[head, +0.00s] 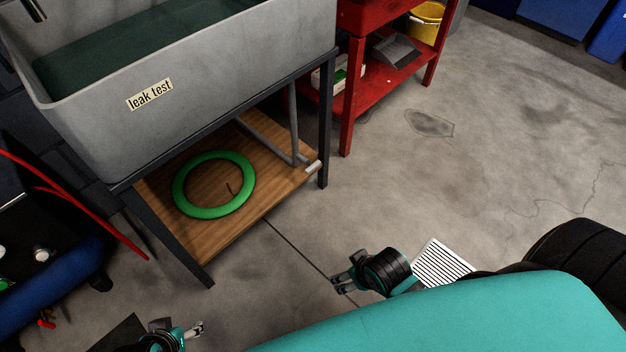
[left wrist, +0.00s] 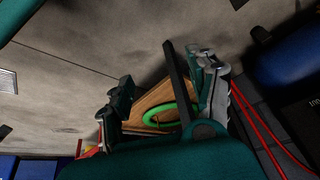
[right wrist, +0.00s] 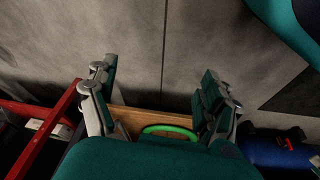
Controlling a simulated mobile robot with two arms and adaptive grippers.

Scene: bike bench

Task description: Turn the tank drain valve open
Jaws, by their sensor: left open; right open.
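The grey leak test tank (head: 215,105) stands on a dark frame at the upper left of the head view. A grey drain pipe (head: 293,125) runs down under its right end. A short pale piece (head: 313,166), which looks like the valve handle, sticks out near the pipe's foot at the shelf's right corner. My right gripper (head: 338,284) is open and empty, in front of the tank and apart from the valve. My left gripper (head: 199,329) is open and empty at the bottom of the head view, farther from the valve. I cannot make out the valve in either wrist view.
A green ring-shaped tube (head: 178,190) lies on the wooden shelf (head: 265,197) under the tank. A red shelf unit (head: 348,110) stands right behind the tank. Red cables (head: 85,208) and a blue object (head: 60,300) are at the left.

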